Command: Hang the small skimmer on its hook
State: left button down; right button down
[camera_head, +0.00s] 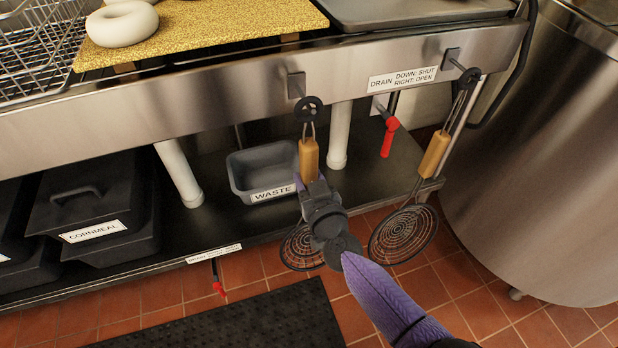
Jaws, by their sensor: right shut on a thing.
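The skimmer in my right gripper has a wooden handle (308,160), a black ring (308,109) at the top and a round wire head (301,247) below, partly hidden by my gripper. It hangs upright in front of the table's front panel. My right gripper (312,187) is shut on the lower handle. A second skimmer (434,154) hangs from the right hook (452,59), its wire head low beside my arm. My left gripper is out of view.
A grey waste bin (236,178) stands on the lower shelf behind the held skimmer. A red drain lever (389,133) hangs between the skimmers. A steel kettle (545,150) fills the right side. Black cornmeal bins (90,205) sit at left. A black mat (240,322) lies on the tiles.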

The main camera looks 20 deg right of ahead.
jog(key=shift+c, duration=1)
grip_release()
jog(key=shift+s, duration=0.35)
pick_arm(q)
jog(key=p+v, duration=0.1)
jog(key=p, duration=0.1)
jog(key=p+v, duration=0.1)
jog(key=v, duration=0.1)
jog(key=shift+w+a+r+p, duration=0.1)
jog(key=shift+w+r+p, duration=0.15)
jog(key=shift+p, duration=0.1)
pick_arm(e)
jog(key=s, duration=0.9)
jog(key=shift+s+d+r, duration=0.15)
jog(key=shift+r, duration=0.15)
